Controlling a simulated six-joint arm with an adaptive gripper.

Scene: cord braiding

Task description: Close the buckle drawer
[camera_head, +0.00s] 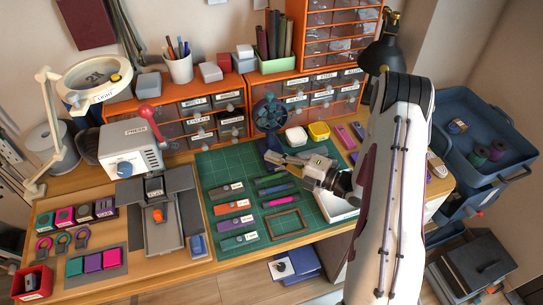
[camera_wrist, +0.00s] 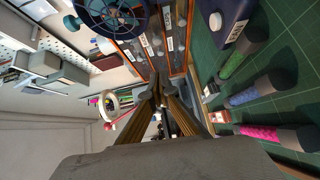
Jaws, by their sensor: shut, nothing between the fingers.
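The buckle drawer is among the labelled clear-fronted drawers of the low orange cabinets at the back of the bench. The left cabinet (camera_head: 163,103) and the right cabinet (camera_head: 284,88) both carry small white labels, too small to read surely, so I cannot tell which drawer is the buckle one or whether it stands out. My gripper (camera_head: 271,157) is shut and empty above the green mat, in front of the cabinets and apart from them. In the wrist view my gripper (camera_wrist: 158,88) points towards labelled drawer fronts (camera_wrist: 143,48).
Several cord bundles lie on the green mat (camera_head: 213,165). A white press (camera_head: 131,147) stands left. A black lamp (camera_head: 383,54) stands right.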

